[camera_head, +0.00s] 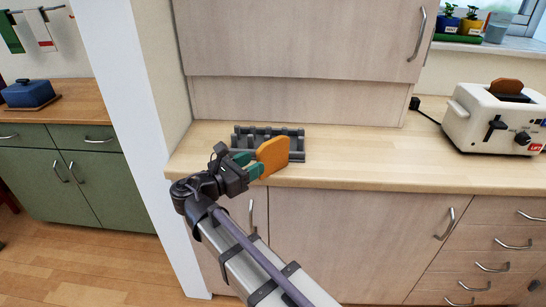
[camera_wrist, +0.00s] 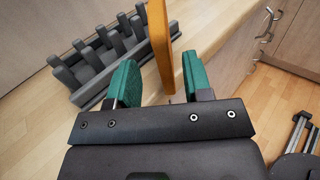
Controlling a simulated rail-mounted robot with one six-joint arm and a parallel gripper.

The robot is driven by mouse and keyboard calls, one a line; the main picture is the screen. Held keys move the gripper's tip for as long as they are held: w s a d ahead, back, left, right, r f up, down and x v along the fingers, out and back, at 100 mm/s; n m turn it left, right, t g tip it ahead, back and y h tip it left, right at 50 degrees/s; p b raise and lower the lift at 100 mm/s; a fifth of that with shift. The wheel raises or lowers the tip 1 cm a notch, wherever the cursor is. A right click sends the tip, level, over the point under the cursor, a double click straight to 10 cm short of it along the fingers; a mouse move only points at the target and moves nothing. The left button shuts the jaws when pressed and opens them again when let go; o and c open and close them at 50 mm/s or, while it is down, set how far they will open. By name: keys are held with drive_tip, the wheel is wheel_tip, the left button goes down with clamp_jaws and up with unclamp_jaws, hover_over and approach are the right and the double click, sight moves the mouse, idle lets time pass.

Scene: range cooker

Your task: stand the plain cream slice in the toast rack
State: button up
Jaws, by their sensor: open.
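A plain orange-tan slice (camera_head: 273,155) stands on edge at the front right of the dark grey toast rack (camera_head: 298,148). No slice looks clearly cream. In the wrist view the slice (camera_wrist: 160,40) rises between my green fingers, with a gap on each side. The rack (camera_wrist: 85,92) lies to its left there, with its slots seeming empty. My gripper (camera_head: 250,165) is open around the slice's near edge. The slice's lower edge is partly hidden, so I cannot tell if it is seated in a slot or only beside the rack.
A cream toaster (camera_head: 480,125) with a brown slice (camera_head: 508,86) in its top stands at the right of the wooden counter (camera_head: 365,155). The counter between rack and toaster is clear. A wall cupboard (camera_head: 300,40) hangs above. A blue butter dish (camera_head: 28,93) sits on the far left counter.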

sight(266, 176)
drive_tip(key=x, duration=0.5)
drive_tip(key=shift+s+d+r, duration=0.1)
drive_tip(key=shift+s+d, duration=0.05)
clamp_jaws()
